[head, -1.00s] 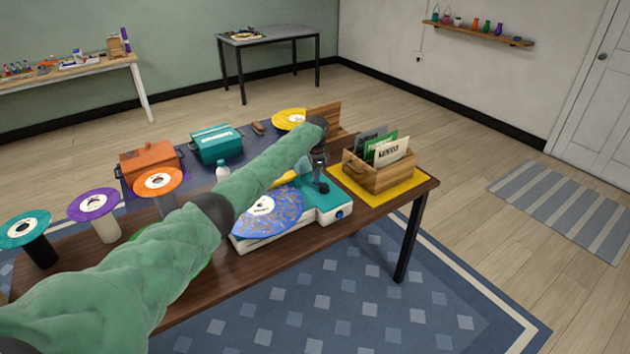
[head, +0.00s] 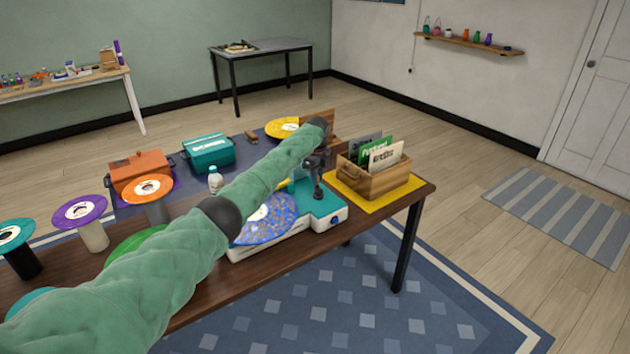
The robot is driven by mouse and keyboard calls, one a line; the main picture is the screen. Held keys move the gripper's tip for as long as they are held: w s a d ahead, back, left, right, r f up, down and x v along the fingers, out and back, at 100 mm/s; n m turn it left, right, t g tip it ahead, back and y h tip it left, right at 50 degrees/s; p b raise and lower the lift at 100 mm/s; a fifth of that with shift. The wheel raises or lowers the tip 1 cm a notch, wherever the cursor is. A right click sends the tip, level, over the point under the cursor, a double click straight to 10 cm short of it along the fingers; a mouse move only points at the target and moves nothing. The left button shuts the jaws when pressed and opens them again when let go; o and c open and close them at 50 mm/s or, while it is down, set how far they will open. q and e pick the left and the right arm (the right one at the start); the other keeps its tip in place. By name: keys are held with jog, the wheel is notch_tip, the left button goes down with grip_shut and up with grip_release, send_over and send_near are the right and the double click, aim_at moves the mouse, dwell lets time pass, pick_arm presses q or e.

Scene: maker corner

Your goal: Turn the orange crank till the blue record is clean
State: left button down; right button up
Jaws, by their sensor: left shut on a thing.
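The blue record (head: 265,224) lies flat on the white and teal machine (head: 318,207), with a white label and pale and brownish specks over its surface. My left arm crosses in front of it and hides its left and upper parts. My left gripper (head: 318,174) is at the machine's back right, pointing down above a dark upright post. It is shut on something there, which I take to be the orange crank. The crank itself is hidden by the gripper and cannot be made out. My right gripper is not in view.
A wooden crate of records (head: 375,180) stands on a yellow mat close right of the machine. Orange (head: 140,172) and teal (head: 208,153) boxes, a small bottle (head: 215,181) and records on stands (head: 80,211) are at the left.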

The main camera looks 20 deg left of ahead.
pick_arm(q)
jog(key=shift+w+d+r+m, duration=0.1)
jog(key=shift+w+r+m, duration=0.05)
jog(key=shift+m, duration=0.35)
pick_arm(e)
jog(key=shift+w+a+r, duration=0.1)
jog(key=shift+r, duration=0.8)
pick_arm(q)
jog(key=c, duration=1.3)
grip_release()
jog(key=shift+c, duration=0.2)
